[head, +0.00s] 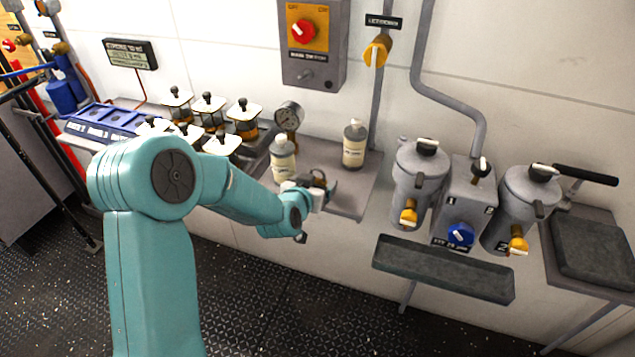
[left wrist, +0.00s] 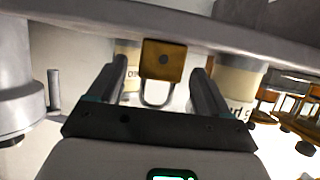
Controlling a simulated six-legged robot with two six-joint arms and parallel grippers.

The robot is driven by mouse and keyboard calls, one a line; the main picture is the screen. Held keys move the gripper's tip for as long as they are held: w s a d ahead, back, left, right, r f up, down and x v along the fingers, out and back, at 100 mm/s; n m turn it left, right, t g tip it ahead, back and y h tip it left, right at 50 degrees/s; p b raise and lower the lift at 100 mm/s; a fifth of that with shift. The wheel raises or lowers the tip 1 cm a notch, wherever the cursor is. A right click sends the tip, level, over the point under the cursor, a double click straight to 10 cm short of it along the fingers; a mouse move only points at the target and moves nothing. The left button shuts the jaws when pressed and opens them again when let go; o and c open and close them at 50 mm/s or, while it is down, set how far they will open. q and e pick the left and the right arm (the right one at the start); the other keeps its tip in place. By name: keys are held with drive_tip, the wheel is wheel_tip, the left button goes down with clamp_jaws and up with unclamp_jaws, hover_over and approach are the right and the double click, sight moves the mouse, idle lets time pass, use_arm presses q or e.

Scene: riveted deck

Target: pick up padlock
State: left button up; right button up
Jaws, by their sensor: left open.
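The padlock shows in the left wrist view as a brass-coloured block (left wrist: 162,60) with a grey shackle pointing toward my gripper. My left gripper (left wrist: 160,74) is open, with one dark finger on each side of the padlock. I see a gap on both sides, and nothing is held. In the head view my left gripper (head: 318,196) is over the grey shelf by the wall, in front of two bottles. There the padlock is small and mostly hidden around the gripper. My right gripper is in neither view.
A cream bottle (head: 283,160) and another bottle (head: 354,144) stand behind the gripper on the shelf (head: 352,205). A pressure gauge (head: 288,116) is at the back. Grey canisters (head: 418,180) stand to the right. Several white-topped jars (head: 207,108) are to the left.

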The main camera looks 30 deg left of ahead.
use_arm(q)
drive_tip(key=c, duration=1.2)
drive_tip(key=shift+r, duration=0.15)
